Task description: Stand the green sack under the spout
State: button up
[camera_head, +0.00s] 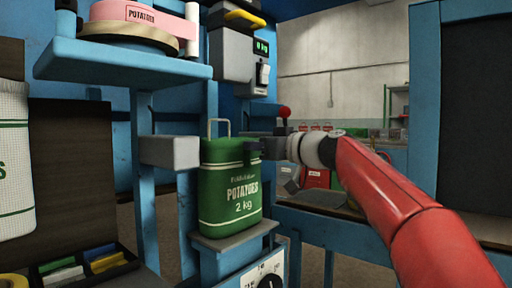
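The green sack (230,189), printed "POTATOES 2 kg", stands upright on a small grey platform (238,238) in the head view. A thin metal loop (218,122) shows above its top. My gripper (254,147) reaches in from the right, its dark fingers at the sack's upper right edge. One finger overlaps the front of the sack. The far finger is mostly hidden, so I cannot tell whether they are closed on the cloth. I cannot make out a spout opening; a grey box (232,55) with a green "kg" display hangs above and behind the sack.
A grey block (170,152) juts close to the sack's left side. A blue shelf (125,64) with a tape roll is at upper left. A white sack (14,160) hangs at far left, above a tray of coloured blocks (85,264).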

jog(key=o, duration=0.4)
jog(key=shift+b+v, duration=1.9)
jog(key=shift+v, duration=4.1)
jog(key=shift+r, duration=0.15)
